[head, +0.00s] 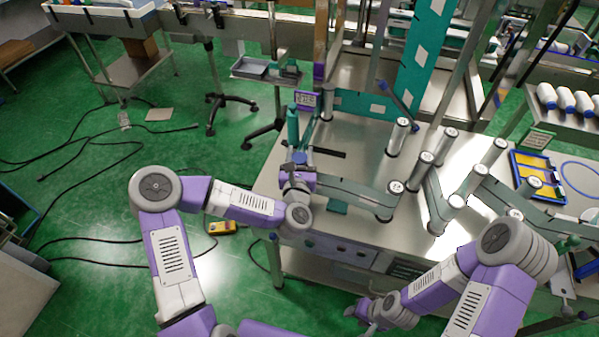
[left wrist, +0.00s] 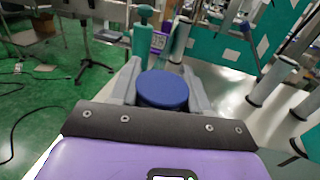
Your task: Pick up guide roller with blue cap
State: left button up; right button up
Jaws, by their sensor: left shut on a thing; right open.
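The guide roller's round blue cap (left wrist: 162,90) fills the space between the two grey fingers of my left gripper (left wrist: 160,88) in the left wrist view. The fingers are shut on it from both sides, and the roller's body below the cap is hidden. In the head view, my left gripper (head: 299,163) is at the left end of the machine table, and the blue cap is small and partly covered there. My right gripper (head: 362,312) is open and empty, low in front of the table's front edge.
Several silver rollers (head: 397,138) stand upright on the metal table (head: 350,155), some along grey-green bars. A teal post (head: 293,130) stands just behind my left gripper. A blue-rimmed tray (head: 515,170) lies at right. Cables cross the green floor at left.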

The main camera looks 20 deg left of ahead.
pick_arm(q)
grip_shut()
jog(key=shift+r, duration=0.1)
